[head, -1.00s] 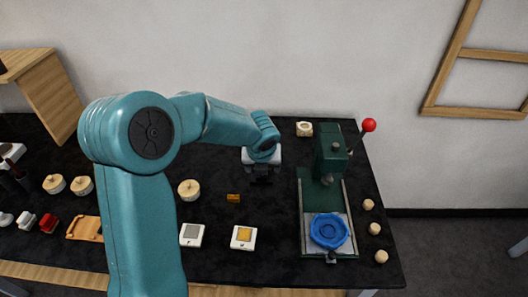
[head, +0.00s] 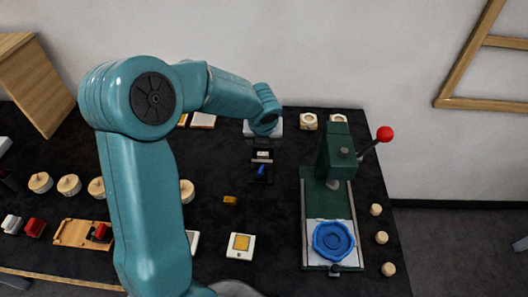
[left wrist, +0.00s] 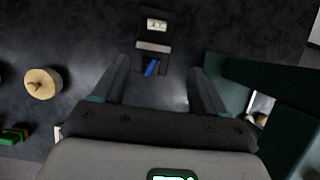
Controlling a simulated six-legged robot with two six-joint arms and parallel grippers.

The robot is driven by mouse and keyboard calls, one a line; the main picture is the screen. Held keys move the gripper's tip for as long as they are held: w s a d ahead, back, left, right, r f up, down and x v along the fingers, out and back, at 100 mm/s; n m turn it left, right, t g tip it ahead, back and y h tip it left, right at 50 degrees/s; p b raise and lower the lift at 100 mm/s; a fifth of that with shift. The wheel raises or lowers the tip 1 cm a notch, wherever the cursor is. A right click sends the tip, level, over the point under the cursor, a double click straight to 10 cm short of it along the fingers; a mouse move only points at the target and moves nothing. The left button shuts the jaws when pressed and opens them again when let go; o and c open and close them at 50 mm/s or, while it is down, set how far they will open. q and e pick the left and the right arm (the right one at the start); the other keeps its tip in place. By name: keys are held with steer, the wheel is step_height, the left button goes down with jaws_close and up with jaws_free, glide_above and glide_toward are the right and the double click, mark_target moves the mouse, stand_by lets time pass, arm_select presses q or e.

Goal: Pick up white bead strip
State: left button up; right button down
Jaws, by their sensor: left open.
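My left gripper (left wrist: 159,64) is open, with its two dark fingers apart and nothing between them in the left wrist view. Beyond the fingertips lies a small black holder (left wrist: 140,27) with a pale square, a light grey-white bar (left wrist: 153,46) across it and a blue piece (left wrist: 150,68). The pale bar may be the white bead strip, but I cannot tell for sure. In the head view the holder shows just below my left wrist, with its pale part (head: 263,154) and blue piece (head: 261,170). My right gripper is not in view.
A green press (head: 338,160) with a red-knobbed lever and a blue dish (head: 333,241) stands to the right. Several round wooden pots (head: 69,185) and a wooden tray (head: 72,233) are on the left. A small amber block (head: 230,200) lies nearer. Dark table surface is clear between them.

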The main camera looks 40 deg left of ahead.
arm_select(q)
glide_toward(263, 157)
steer(key=shift+w+f, duration=0.15)
steer(key=shift+f, duration=0.35)
steer(key=shift+w+f, duration=0.15)
steer(key=shift+f, duration=0.35)
steer(key=shift+a+f, duration=0.2)
steer(key=x, duration=0.5)
steer(key=shift+a+r, duration=0.1)
steer(key=shift+a+f, duration=0.2)
steer(key=c, duration=1.1)
